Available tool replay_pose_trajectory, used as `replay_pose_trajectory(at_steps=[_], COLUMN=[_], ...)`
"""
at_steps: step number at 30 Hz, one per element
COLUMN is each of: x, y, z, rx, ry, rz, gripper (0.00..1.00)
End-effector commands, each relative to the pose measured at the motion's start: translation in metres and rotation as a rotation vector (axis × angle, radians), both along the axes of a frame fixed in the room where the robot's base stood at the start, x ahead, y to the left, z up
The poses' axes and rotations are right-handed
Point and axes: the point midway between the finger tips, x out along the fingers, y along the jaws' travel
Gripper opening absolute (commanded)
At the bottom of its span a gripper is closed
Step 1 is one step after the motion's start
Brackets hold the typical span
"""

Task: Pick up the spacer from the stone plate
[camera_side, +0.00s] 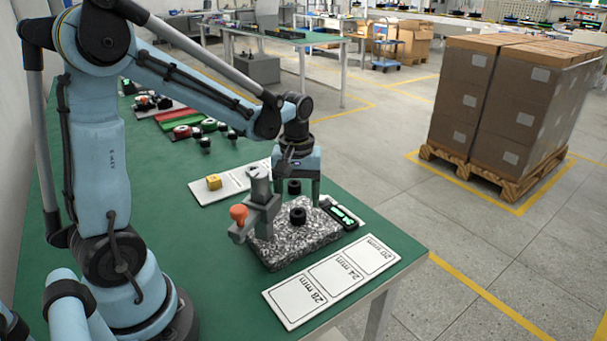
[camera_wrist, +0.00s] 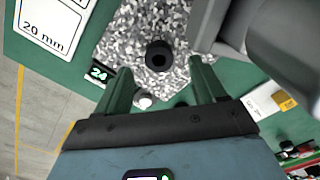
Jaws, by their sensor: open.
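The spacer, a black ring with a centre hole (camera_side: 298,215), sits on the speckled grey stone plate (camera_side: 285,255). In the wrist view the spacer (camera_wrist: 158,56) lies on the stone plate (camera_wrist: 120,40), centred just beyond my fingertips. My gripper (camera_side: 298,198) points down over the plate, with its greenish fingers apart. The gripper (camera_wrist: 158,80) is empty in the wrist view and does not touch the spacer there. Another small black piece (camera_side: 294,187) shows between the fingers in the side view; I cannot tell what it is.
A grey gauge stand with an orange knob (camera_side: 239,213) rises close beside my gripper. A display (camera_side: 342,214) lies at the plate's right; it reads 24 in the wrist view (camera_wrist: 98,75). A size-marked card (camera_side: 332,281) lies in front.

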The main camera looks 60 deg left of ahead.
Motion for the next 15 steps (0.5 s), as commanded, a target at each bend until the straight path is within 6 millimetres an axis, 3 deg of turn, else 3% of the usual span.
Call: replay_pose_trajectory(at_steps=[7,15], x=[0.000,0.000], y=[-0.002,-0.002], z=[-0.029,-0.035], rx=[0.002,0.002], ry=[-0.001,-0.002], rz=[0.000,0.001], gripper=[0.70,0.70])
